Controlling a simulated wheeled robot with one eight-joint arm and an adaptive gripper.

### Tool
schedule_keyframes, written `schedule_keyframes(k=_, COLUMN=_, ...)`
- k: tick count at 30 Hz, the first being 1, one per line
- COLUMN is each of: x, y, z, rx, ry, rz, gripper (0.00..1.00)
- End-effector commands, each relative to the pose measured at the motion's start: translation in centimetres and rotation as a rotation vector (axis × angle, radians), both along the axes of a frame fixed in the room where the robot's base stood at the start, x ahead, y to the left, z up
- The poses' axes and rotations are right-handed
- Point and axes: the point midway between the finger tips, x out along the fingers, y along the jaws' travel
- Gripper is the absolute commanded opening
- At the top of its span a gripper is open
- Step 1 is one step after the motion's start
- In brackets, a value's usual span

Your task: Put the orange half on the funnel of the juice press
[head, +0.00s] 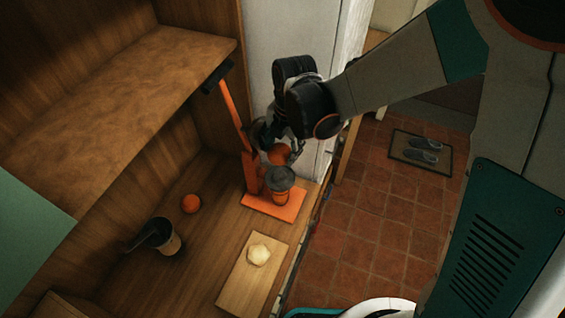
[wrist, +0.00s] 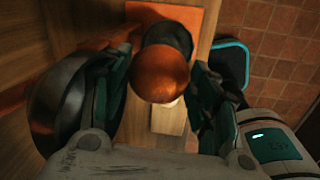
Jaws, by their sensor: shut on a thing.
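The orange half (head: 278,153) is between the fingers of my gripper (head: 290,143), just above and behind the dark funnel (head: 281,178) of the juice press. The press has an orange base (head: 262,206) and a raised orange lever (head: 233,112) to the left of my gripper. In the wrist view, the orange half (wrist: 161,75) shows its round peel between the fingers of my gripper (wrist: 162,88). The dark funnel (wrist: 172,36) shows partly behind it, over the orange base (wrist: 197,18). I cannot tell whether fruit and funnel touch.
A board (head: 238,284) with a pale lump (head: 258,254) lies in front of the press. A shelf (head: 130,85) overhangs at left.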

Motion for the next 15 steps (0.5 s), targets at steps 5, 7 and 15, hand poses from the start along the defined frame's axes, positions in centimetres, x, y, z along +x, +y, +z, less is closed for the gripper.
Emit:
schedule_keyframes(k=5, x=0.0, y=0.0, z=-4.6, rx=0.000, ry=0.000, rz=0.000, gripper=0.31)
schedule_keyframes(k=7, x=0.0, y=0.0, z=-5.6, rx=0.000, ry=0.000, rz=0.000, gripper=0.31)
schedule_keyframes(k=15, x=0.0, y=0.0, z=-7.2, rx=0.000, ry=0.000, rz=0.000, gripper=0.31)
